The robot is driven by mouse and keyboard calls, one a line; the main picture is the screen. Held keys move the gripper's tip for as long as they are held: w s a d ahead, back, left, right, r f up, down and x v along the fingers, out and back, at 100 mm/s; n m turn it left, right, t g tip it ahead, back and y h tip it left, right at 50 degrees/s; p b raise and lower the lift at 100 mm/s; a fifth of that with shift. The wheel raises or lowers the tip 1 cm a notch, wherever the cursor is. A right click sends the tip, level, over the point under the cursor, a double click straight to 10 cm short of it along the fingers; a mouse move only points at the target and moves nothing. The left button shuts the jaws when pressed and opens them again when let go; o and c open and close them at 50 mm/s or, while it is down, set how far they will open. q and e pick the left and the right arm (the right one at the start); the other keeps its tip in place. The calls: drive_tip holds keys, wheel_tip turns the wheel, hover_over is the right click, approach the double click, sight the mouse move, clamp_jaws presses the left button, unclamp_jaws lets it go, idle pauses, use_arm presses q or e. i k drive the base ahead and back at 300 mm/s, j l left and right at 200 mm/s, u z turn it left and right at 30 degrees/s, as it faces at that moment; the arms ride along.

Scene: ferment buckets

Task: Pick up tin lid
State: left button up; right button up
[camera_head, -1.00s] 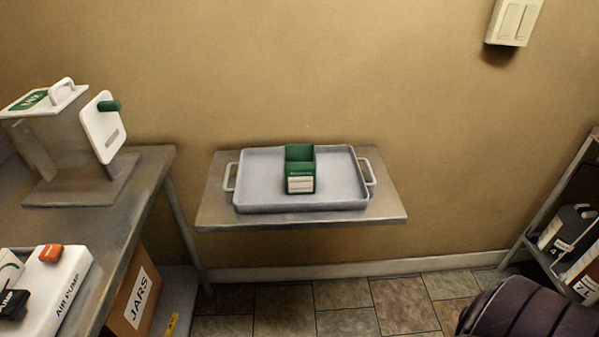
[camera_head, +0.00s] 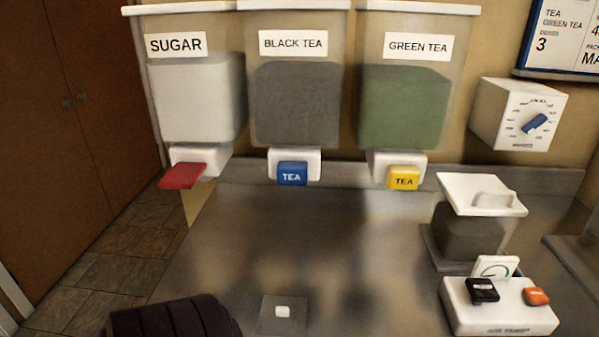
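No thing in view is marked as the tin lid. A small flat grey square (camera_head: 270,323) with a white knob-like piece (camera_head: 283,312) lies on the metal counter at the bottom middle. I cannot tell whether it is the tin lid. A white lid with a raised handle (camera_head: 482,194) sits on a clear, dark-filled container (camera_head: 468,235) at the right. Neither of my grippers is in view. A dark, ribbed part of my arm shows at the bottom left.
Sugar (camera_head: 197,100), black tea (camera_head: 295,105) and green tea (camera_head: 404,108) dispensers line the wall, with red, blue and yellow levers. A dial box (camera_head: 517,115) is on the wall. The counter's middle (camera_head: 330,240) is clear.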

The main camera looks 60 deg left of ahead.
sight(280, 316)
drive_tip(key=k+u, duration=0.1)
drive_tip(key=u, duration=1.7)
drive_tip(key=z, duration=2.95)
drive_tip(key=i+j+u, duration=0.25)
drive_tip(key=i, duration=0.25)
drive_tip(key=i+u, duration=0.2)
drive_tip(key=i, duration=0.25)
drive_tip(key=u, duration=2.5)
